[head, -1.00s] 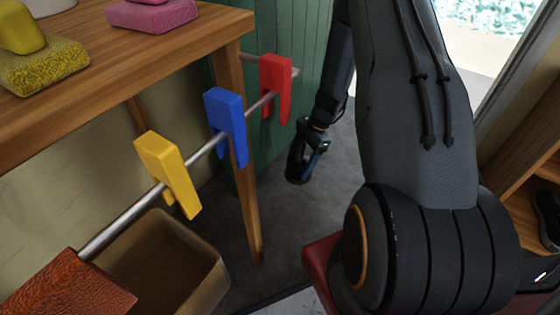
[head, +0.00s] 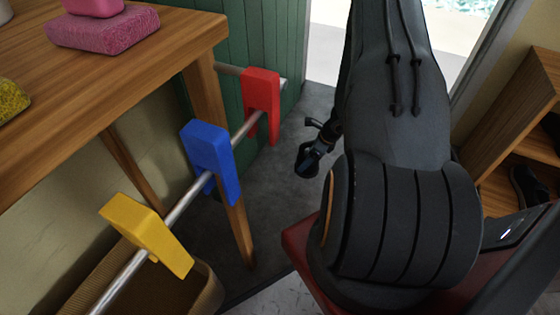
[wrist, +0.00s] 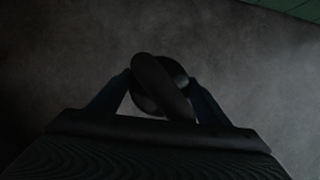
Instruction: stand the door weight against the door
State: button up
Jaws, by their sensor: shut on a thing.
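The door weight (wrist: 155,82) is a dark, rounded thing with a thick handle or loop across its top. In the wrist view it sits between the two fingers of my gripper (wrist: 160,98), which is shut on it. In the head view my gripper (head: 312,150) is small and dark, low over the grey floor; the weight cannot be told apart from it there. The green plank door (head: 288,55) stands to the left of my gripper, behind the rail, with a gap between. A green edge also shows at the wrist view's top right (wrist: 300,8). Whether the weight touches the floor is unclear.
A metal rail (head: 185,200) with yellow, blue and red clamps (head: 212,160) runs along the left. A wooden table (head: 110,85) with sponges and a bin (head: 205,290) stand there too. A shoe shelf (head: 500,150) is at right. Grey floor near the doorway is clear.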

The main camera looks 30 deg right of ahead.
jog(key=w+a+b, duration=0.3)
jog(key=w+a, duration=0.2)
jog(key=w, duration=0.3)
jog(key=w+a+b, duration=0.3)
jog(key=w+a, duration=0.3)
jog(key=w, duration=0.2)
jog(key=shift+d+f+b, duration=0.15)
jog(key=shift+f+b, duration=0.8)
jog(key=shift+f, duration=0.75)
jog(key=shift+d+f+b, duration=0.15)
jog(key=shift+f+b, duration=0.8)
jog(key=shift+f, duration=0.7)
jog(key=shift+w+a+f+b, duration=0.1)
jog(key=shift+w+a+b, duration=0.1)
jog(key=shift+b, duration=0.2)
jog(key=shift+d, duration=0.1)
jog(key=shift+f, duration=0.1)
jog(key=o, duration=2.1)
jog(key=shift+s, duration=0.1)
jog(key=p+v, duration=0.6)
jog(key=v, duration=0.6)
jog(key=shift+s+p, duration=0.1)
jog(key=shift+p, duration=0.25)
